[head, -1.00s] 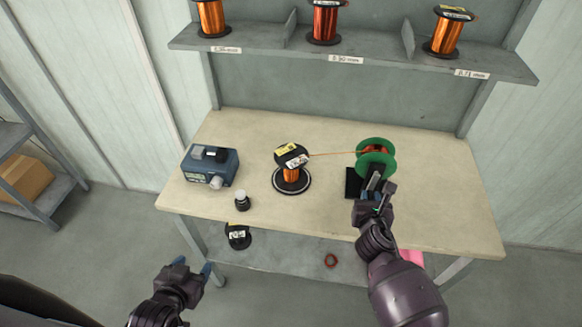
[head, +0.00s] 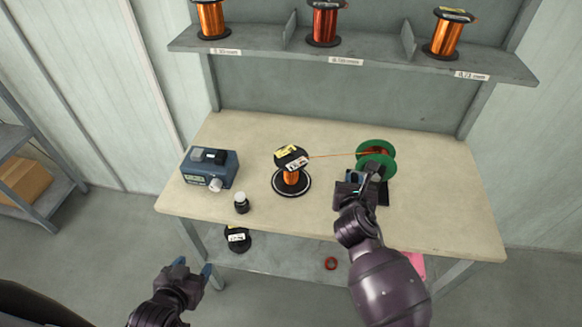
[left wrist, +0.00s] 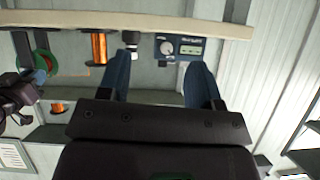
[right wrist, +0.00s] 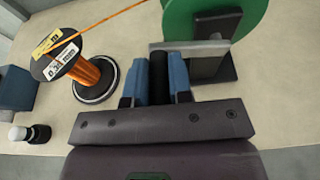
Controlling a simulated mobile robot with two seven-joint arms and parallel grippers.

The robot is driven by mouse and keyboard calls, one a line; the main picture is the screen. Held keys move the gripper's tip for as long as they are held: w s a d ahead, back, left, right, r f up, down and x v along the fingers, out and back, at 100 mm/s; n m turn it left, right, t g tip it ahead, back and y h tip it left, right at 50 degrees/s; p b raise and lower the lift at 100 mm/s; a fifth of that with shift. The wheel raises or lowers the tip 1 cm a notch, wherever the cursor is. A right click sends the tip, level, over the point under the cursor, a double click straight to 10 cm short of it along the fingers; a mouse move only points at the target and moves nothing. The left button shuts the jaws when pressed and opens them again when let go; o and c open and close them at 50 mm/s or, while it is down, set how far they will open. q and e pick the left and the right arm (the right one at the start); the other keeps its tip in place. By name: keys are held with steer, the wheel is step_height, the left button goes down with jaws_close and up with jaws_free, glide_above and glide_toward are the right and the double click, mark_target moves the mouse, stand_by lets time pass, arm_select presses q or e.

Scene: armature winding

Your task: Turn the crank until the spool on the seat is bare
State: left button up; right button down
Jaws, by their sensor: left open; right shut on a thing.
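The spool (head: 291,176) stands upright on a round black seat (head: 276,190) on the bench; copper wire still shows on it, and it also shows in the right wrist view (right wrist: 88,75). A strand of wire (head: 330,155) runs from it to the green-flanged winder reel (head: 376,152). My right gripper (head: 362,176) is at the winder; in the right wrist view its blue fingers (right wrist: 159,80) are shut on the dark crank handle (right wrist: 158,72). My left gripper (head: 193,272) is open and empty in front of the bench; its spread fingers show in the left wrist view (left wrist: 160,85).
A blue meter box (head: 209,168) and a small dark bottle with a pale cap (head: 241,203) stand at the bench's left. Below are a black spool (head: 238,239) and a red ring (head: 331,263). Several orange and red spools line the upper shelf (head: 270,47).

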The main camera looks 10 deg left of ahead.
steer(key=shift+d+r+p, duration=0.15)
steer(key=shift+r+p, duration=0.25)
steer(key=shift+r, duration=0.5)
steer(key=shift+d+r+p, duration=0.25)
steer(key=shift+r+p, duration=0.35)
steer(key=shift+p, duration=0.5)
arm_select(q)
steer(key=shift+s+a+r, duration=0.1)
steer(key=shift+s+r, duration=0.65)
steer(key=shift+r, duration=0.1)
arm_select(e)
steer(key=shift+w+d+r, duration=0.1)
steer(key=shift+d+r, duration=0.35)
steer(key=shift+d, duration=0.4)
steer(key=shift+s+d+r, duration=0.1)
steer(key=shift+d+r, duration=0.3)
steer(key=shift+d, duration=0.45)
steer(key=shift+w+d+r, duration=0.1)
steer(key=shift+d+r, duration=0.35)
steer(key=shift+d, duration=0.4)
arm_select(q)
steer(key=shift+p, duration=0.3)
